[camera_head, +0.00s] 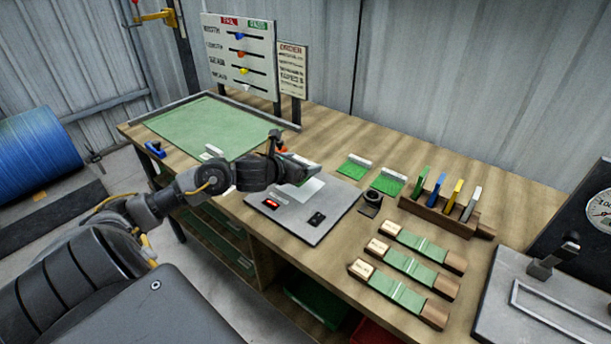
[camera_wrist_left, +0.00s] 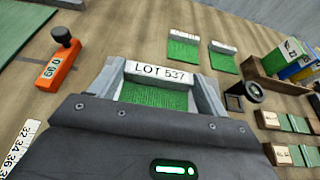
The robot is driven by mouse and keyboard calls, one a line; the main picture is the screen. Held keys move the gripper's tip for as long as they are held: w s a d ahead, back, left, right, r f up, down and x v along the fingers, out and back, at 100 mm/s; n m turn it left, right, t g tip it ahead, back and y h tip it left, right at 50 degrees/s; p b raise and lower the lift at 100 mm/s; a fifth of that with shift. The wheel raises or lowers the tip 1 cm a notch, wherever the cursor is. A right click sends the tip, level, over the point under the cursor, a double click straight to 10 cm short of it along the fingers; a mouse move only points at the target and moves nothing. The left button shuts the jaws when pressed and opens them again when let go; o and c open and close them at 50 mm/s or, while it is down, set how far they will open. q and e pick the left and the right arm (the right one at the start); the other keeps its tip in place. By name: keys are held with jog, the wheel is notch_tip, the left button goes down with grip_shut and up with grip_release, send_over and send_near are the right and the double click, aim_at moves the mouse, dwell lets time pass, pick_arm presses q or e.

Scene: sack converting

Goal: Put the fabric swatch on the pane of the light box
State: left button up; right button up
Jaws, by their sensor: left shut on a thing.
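The light box (camera_head: 330,216) is a flat grey box on the bench, with a pale pane (camera_head: 311,190) partly covered by my left gripper in the head view. A red switch (camera_head: 270,203) and a small black part (camera_head: 316,218) are on its top. My left gripper (camera_head: 297,172) is over the back of the box. In the left wrist view, my left gripper (camera_wrist_left: 158,88) is shut on a green fabric swatch (camera_wrist_left: 153,96) with a white label reading LOT 537. The head view does not show the held swatch clearly. My right gripper is out of view.
Two other green swatches (camera_head: 355,167) (camera_head: 390,183) lie right of the box, near a black loupe-like item (camera_head: 371,199). A wooden rack (camera_head: 438,213) holds coloured pieces. A green mat (camera_head: 195,127) lies at back left.

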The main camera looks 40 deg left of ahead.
pick_arm(q)
jog(key=shift+w+a+f, duration=0.2)
jog(key=shift+w+f, duration=0.25)
jog(key=shift+f, duration=0.1)
jog(key=shift+w+a+f, duration=0.15)
jog(key=shift+w+f, duration=0.3)
jog(key=shift+f, duration=0.1)
jog(key=shift+w+a+f, duration=0.1)
jog(key=shift+w+f, duration=0.1)
jog(key=shift+f, duration=0.05)
jog(key=shift+w+f, duration=0.1)
jog(key=f, duration=0.1)
jog(key=f+p, duration=0.1)
jog(key=f, duration=0.1)
jog(key=shift+w+a+f, duration=0.1)
jog(key=shift+w+f, duration=0.1)
jog(key=shift+f, duration=0.05)
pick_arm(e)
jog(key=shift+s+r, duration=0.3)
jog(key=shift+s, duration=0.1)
pick_arm(q)
jog(key=shift+f, duration=0.15)
jog(key=o, duration=1)
jog(key=shift+b, duration=0.3)
jog(key=shift+c, duration=0.2)
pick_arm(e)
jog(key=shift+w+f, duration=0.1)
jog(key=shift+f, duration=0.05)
